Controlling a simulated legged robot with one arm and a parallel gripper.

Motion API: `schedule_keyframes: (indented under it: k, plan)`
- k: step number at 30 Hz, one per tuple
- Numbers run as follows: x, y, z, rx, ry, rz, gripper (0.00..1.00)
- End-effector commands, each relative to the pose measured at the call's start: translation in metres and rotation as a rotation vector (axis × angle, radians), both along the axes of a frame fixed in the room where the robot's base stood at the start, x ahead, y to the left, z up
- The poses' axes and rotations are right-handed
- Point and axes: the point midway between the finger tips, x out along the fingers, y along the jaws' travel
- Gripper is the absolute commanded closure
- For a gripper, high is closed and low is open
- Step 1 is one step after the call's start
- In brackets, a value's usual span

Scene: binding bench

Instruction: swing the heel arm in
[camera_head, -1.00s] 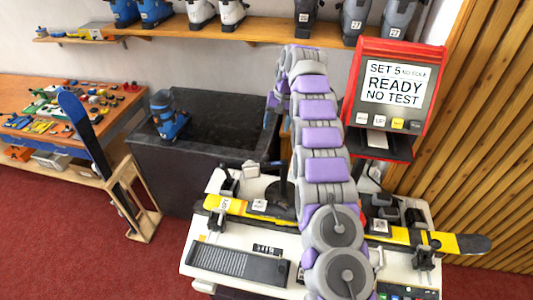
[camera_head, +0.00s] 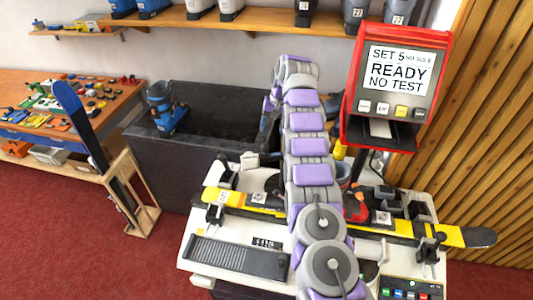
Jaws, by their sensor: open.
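A yellow and black ski (camera_head: 262,209) lies across the white test bench (camera_head: 205,232), held by black clamps near both ends. A pale block with a dark bar (camera_head: 249,160) stands behind the ski, left of my arm. It may be the heel arm, but I cannot tell for sure. A red and black part (camera_head: 356,205) sits on the ski just right of my arm. My purple and grey arm rises across the bench and bends down at its far end. My gripper is not visible; my own arm hides the space around its end.
The red tester screen (camera_head: 397,85) reads "SET 5", "READY", "NO TEST". A dark tub (camera_head: 175,180) with a blue boot (camera_head: 165,110) stands behind left. A ski stand (camera_head: 142,205) is at left. A slatted wall (camera_head: 490,150) closes the right side.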

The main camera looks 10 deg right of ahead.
Motion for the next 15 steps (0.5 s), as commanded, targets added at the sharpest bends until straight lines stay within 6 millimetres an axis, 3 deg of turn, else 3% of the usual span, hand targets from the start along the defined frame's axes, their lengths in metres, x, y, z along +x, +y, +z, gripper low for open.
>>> schedule_keyframes:
  k: [3,11,15]
  plan:
    - [-0.002,0.011,-0.027,0.001,0.006,0.006,0.37]
    - [-0.001,0.013,-0.052,0.001,0.002,0.004,0.37]
    - [0.000,0.015,-0.078,0.003,0.004,0.003,0.37]
